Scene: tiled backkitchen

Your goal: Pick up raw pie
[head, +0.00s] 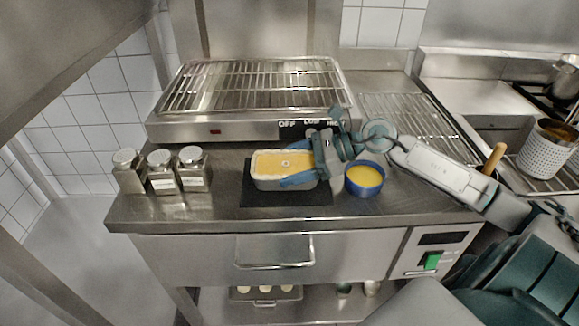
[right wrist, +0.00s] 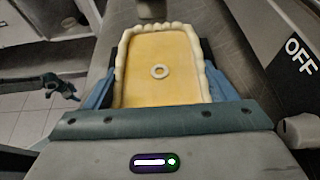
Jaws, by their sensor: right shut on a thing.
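The raw pie (head: 279,163) is a rectangular pale crust with a yellow top and a small white ring in its middle. It sits at a dark mat (head: 259,198) on the steel counter; I cannot tell whether it touches the mat. My right gripper (head: 298,167) comes from the right with its blue fingers on either side of the pie and is shut on it. In the right wrist view the pie (right wrist: 160,62) lies between the two blue fingers. My left gripper is not clearly in the head view.
A grill (head: 250,90) with an OFF dial panel stands behind. Several spice jars (head: 162,171) stand at the left. A blue bowl of yellow liquid (head: 365,179) stands close to the right of my gripper. A perforated white container (head: 546,150) is at the far right.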

